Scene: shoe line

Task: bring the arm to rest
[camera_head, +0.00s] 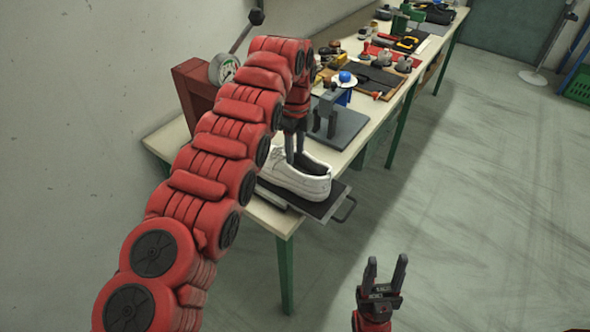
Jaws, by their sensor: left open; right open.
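A white shoe (290,182) sits on a dark plate (332,205) with a handle at the near end of the workbench. My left arm comes in from the left and arches over the bench. My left gripper (294,158) points down at the shoe's opening, with its fingers open; whether they touch the shoe I cannot tell. My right gripper (384,270) is open and empty, pointing up over the floor in front of the bench.
The bench (165,139) runs away to the back right. A grey fixture (333,118) stands just beyond the shoe, with several tools further back. The floor (480,200) at right is clear.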

